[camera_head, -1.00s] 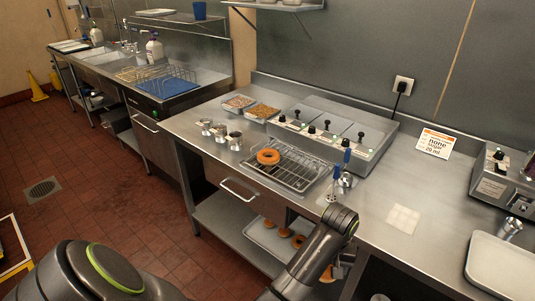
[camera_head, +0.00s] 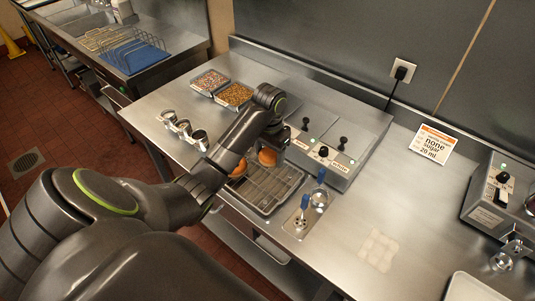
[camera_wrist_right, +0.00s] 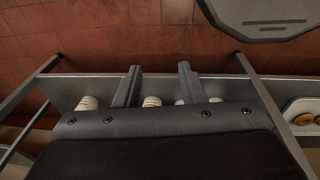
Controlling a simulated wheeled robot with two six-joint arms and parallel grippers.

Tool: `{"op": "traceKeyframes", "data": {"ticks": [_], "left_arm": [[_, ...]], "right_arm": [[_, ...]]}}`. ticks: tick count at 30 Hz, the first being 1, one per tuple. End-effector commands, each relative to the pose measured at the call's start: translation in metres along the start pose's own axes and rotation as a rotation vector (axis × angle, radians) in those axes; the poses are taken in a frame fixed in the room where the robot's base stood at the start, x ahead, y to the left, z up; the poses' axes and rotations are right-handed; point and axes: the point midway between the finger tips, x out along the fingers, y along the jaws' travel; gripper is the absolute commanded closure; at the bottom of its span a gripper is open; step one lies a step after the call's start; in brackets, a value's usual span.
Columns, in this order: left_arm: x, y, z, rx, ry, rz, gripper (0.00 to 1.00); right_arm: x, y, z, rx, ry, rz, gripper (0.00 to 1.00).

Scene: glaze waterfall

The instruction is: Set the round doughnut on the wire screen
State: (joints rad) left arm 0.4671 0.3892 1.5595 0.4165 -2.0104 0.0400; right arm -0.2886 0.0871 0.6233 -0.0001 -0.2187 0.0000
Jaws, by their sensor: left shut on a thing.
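My left gripper (camera_head: 275,137) is over the back part of the wire screen (camera_head: 283,190), shut on a round brown doughnut (camera_head: 267,157). The doughnut is at or just above the screen; I cannot tell whether it touches. Another orange-brown doughnut (camera_head: 238,168) is on the screen to its left, partly hidden by my left arm. My right gripper (camera_wrist_right: 158,75) shows in the right wrist view, its two fingers apart with nothing between them. It is not in the head view.
Glaze wells with black handles (camera_head: 343,143) stand behind the screen. Topping trays (camera_head: 234,95) and metal cups (camera_head: 184,130) are left. A blue-handled tool (camera_head: 304,203) stands right of the screen. A tray with doughnuts (camera_wrist_right: 301,109) shows in the right wrist view.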

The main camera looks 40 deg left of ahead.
Motion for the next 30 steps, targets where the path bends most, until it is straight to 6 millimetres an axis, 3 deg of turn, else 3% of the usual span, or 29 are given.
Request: {"op": "traceKeyframes", "data": {"ticks": [9, 13, 20, 27, 30], "left_arm": [[0.043, 0.0, 0.0, 0.0, 0.0, 0.0, 0.6], [0.058, 0.0, 0.0, 0.0, 0.001, 0.0, 0.6], [0.067, 0.0, 0.0, 0.0, 0.001, 0.0, 0.6], [0.098, 0.0, 0.0, 0.0, -0.001, 0.001, 0.6], [0.1, 0.0, 0.0, 0.001, 0.001, 0.0, 0.6]], "right_arm": [[0.04, -0.013, 0.029, 0.009, -0.036, -0.011, 0.64], [0.056, -0.015, 0.028, 0.008, -0.032, -0.011, 0.64], [0.066, -0.016, 0.013, 0.006, -0.006, -0.012, 0.64], [0.087, -0.014, 0.018, 0.004, -0.009, -0.007, 0.64], [0.087, -0.013, 0.021, 0.004, -0.014, -0.005, 0.64]]}}
